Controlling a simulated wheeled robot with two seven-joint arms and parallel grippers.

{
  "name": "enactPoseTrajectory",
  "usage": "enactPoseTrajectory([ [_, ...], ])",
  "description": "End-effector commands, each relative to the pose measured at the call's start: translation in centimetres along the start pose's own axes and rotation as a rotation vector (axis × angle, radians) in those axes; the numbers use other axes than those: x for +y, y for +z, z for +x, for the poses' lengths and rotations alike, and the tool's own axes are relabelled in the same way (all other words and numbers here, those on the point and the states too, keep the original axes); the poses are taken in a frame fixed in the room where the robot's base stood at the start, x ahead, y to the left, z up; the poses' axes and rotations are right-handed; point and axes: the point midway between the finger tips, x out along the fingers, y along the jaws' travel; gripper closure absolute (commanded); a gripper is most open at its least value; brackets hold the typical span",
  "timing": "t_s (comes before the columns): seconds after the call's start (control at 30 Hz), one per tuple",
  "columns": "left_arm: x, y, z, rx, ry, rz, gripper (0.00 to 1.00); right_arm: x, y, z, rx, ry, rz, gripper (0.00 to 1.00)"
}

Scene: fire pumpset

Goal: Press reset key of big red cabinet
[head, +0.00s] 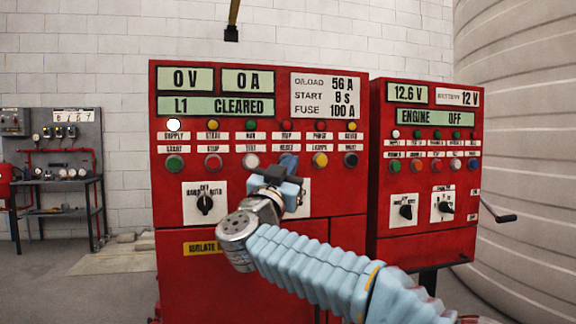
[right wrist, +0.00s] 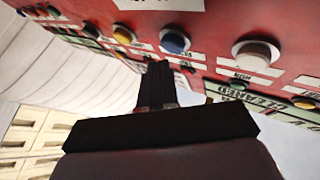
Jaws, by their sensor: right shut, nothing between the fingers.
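The big red cabinet (head: 340,230) stands ahead, with a row of round keys under its displays. Its lower display reads "L1 CLEARED". The blue key under the RESET label (head: 288,160) is partly hidden by my right gripper (head: 282,172) in the head view. In the right wrist view the blue key (right wrist: 174,41) is just beyond the fingertips of my right gripper (right wrist: 158,66). The fingers are shut and empty. I cannot tell whether they touch the key. My left gripper is not in view.
A white key (head: 250,161) and a yellow key (head: 320,160) flank the blue one. Rotary switches (head: 205,203) sit below. A smaller red cabinet (head: 426,160) stands at right, beside a large pale tank (head: 520,130). A workbench (head: 60,183) is at far left.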

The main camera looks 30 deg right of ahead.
Motion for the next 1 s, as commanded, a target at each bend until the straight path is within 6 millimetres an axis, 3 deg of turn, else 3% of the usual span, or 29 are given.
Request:
enactPoseTrajectory([
  [0.33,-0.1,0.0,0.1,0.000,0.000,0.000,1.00,0.1,-0.1,-0.2,0.000,0.000,0.000,1.00],
  [0.8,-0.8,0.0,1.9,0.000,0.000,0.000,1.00,2.4,-2.2,-3.2,0.001,0.000,0.000,1.00],
  [1.0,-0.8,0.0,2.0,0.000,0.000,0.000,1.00,2.6,-2.6,-3.5,0.000,0.001,-0.001,1.00],
])
